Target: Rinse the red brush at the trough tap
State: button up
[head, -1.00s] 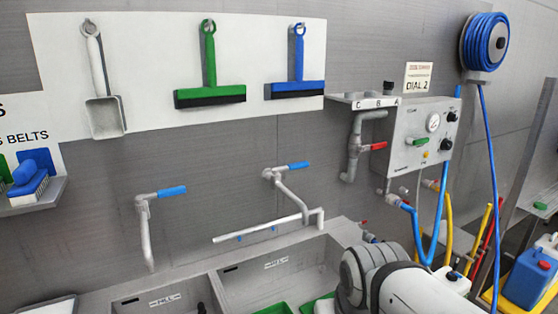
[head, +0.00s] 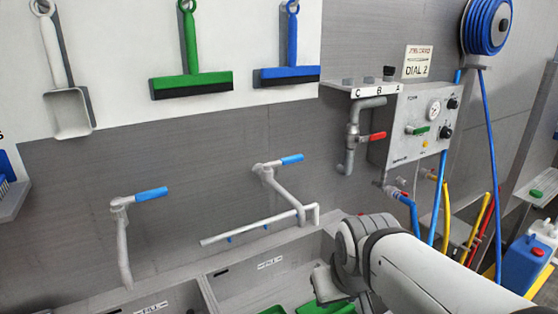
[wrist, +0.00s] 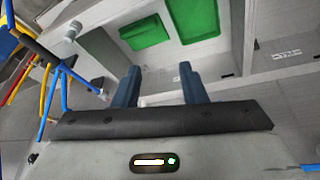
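No red brush shows in either view. Two wall taps with blue levers stand over the trough in the head view: a left tap (head: 122,240) with a downward spout and a middle tap (head: 285,185) above a horizontal pipe. The grey trough (head: 215,262) has compartments and runs along the bottom; it also shows in the wrist view (wrist: 262,75). My gripper (wrist: 160,86) is open, its two blue fingers apart with nothing seen between them. It points over the trough area. In the head view my arm covers the trough's right end and the fingers cannot be made out.
Green objects (wrist: 198,20) lie in the trough. A panel with a dial (head: 420,120) and red-levered valve (head: 377,136) is on the wall, with blue and yellow hoses below. A hose reel (head: 487,28) hangs right. A blue jerrycan (head: 527,265) stands at the far right.

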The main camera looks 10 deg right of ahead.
jog(key=w+d+r+n+t, duration=0.2)
jog(key=w+n, duration=0.1)
jog(key=w, duration=0.5)
jog(key=w+d+r+n+t+h, duration=0.1)
jog(key=w+d+n+t, duration=0.15)
jog(key=w, duration=0.55)
jog(key=w+d+r+n+t, duration=0.1)
jog(key=w+r+n+t, duration=0.15)
jog(key=w, duration=0.55)
jog(key=n+t+y+b, duration=0.1)
jog(key=n+t+y, duration=0.55)
jog(key=n, duration=0.75)
send_near(295, 160)
jog(key=w+g+y, duration=0.1)
jog(key=w+y, duration=0.1)
jog(key=w, duration=0.2)
jog(key=p+x, duration=0.2)
jog(key=x, duration=0.4)
jog(key=shift+a+r, duration=0.15)
jog(key=shift+a, duration=0.05)
jog(key=shift+w+a+p, duration=0.25)
jog(key=shift+w+p, duration=0.1)
jog(key=shift+w, duration=0.2)
jog(key=shift+c, duration=0.5)
grip_shut()
